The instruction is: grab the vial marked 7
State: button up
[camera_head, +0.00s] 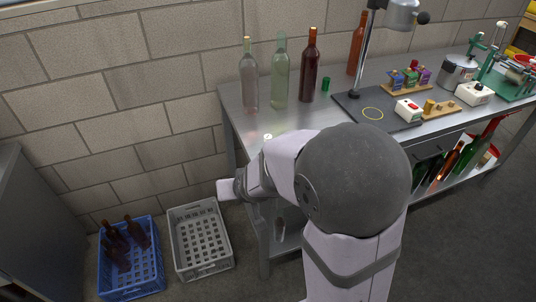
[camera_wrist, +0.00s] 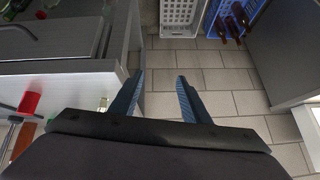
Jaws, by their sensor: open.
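No vial with a readable 7 shows in either view. A small pale object (camera_head: 268,137) lies near the left front of the metal workbench (camera_head: 305,117); it is too small to identify. My gripper (camera_wrist: 160,80) is open and empty in the wrist view, its two dark blue fingers apart over the tiled floor beside the bench. In the head view my arm hides part of the bench front, and the fingers cannot be made out.
Tall bottles, including a clear one (camera_head: 249,80) and a dark red one (camera_head: 309,70), stand along the bench's back. A stand with a dark base (camera_head: 350,110) is right of them. A grey crate (camera_head: 200,240) and a blue crate (camera_head: 131,270) with brown bottles sit on the floor.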

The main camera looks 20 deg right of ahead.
jog(key=w+d+m+t+h+b, duration=0.1)
jog(key=w+d+t+h+b, duration=0.1)
jog(key=w+d+h+b, duration=0.1)
jog(key=w+d+f+m+t+h+b, duration=0.1)
jog(key=w+d+m+t+h+b, duration=0.1)
jog(key=w+d+h+b, duration=0.1)
jog(key=w+d+m+t+h+b, duration=0.2)
jog(key=w+d+h+b, duration=0.1)
jog(key=w+d+b, duration=0.1)
jog(key=shift+w+f+t+h+b, duration=0.3)
jog(key=shift+w+t+h+b, duration=0.1)
jog(key=shift+w, duration=0.1)
jog(key=shift+s+d+r+m+h, duration=0.25)
jog(key=shift+d+r+m+h, duration=0.15)
jog(key=shift+h, duration=0.3)
jog(key=shift+w+d, duration=0.45)
jog(key=shift+p+x, duration=0.35)
jog(key=shift+x, duration=2.75)
jog(key=shift+a, duration=0.2)
grip_shut()
